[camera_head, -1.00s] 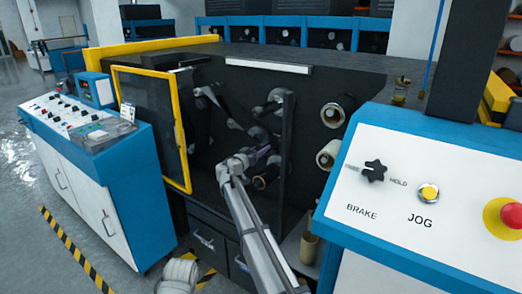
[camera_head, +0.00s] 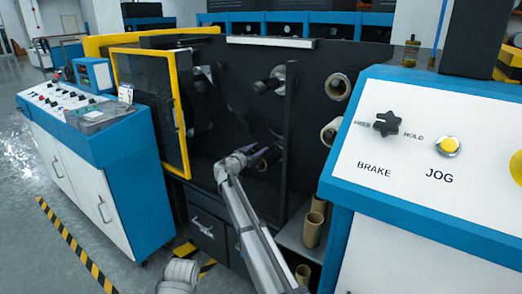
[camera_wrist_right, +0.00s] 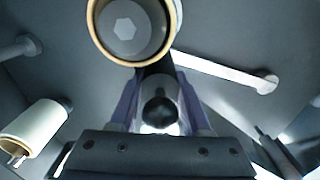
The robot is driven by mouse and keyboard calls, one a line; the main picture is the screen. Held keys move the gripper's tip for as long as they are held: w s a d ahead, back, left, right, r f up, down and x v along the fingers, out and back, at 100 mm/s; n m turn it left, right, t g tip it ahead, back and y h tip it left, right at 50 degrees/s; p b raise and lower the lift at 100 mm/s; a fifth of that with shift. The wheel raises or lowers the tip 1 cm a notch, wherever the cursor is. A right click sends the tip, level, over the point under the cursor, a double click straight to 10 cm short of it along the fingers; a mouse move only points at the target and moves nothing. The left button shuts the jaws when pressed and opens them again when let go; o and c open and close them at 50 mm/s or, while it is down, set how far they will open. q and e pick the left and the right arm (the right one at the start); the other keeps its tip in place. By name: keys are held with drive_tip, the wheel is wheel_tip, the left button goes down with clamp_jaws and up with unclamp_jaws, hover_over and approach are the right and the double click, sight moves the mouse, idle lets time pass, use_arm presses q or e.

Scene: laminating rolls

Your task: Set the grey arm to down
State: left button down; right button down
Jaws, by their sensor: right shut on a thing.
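In the right wrist view, a light grey arm (camera_wrist_right: 228,72) slants from a round pivot at right toward the middle. Where this handle joins the grey arm is hidden, so I cannot tell the arm's full position. In the head view my right gripper (camera_head: 260,154) is at the dark machine front, left of an upright black post. The arm is too small to make out there. My left gripper is out of view.
The cardboard core (camera_wrist_right: 133,25) sits close above the handle; a pale roll (camera_wrist_right: 35,130) stands at left. In the head view a yellow-framed guard (camera_head: 150,112) is left of my right arm, and a blue-white panel with a brake knob (camera_head: 387,123) is at right.

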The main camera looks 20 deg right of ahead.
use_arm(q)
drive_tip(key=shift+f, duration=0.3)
use_arm(e)
drive_tip(key=shift+w+a+f, duration=0.1)
drive_tip(key=shift+f, duration=0.25)
drive_tip(key=c, duration=0.6)
unclamp_jaws()
drive_tip(key=shift+o, duration=0.2)
drive_tip(key=v, duration=0.7)
drive_tip(key=shift+s+a, duration=0.3)
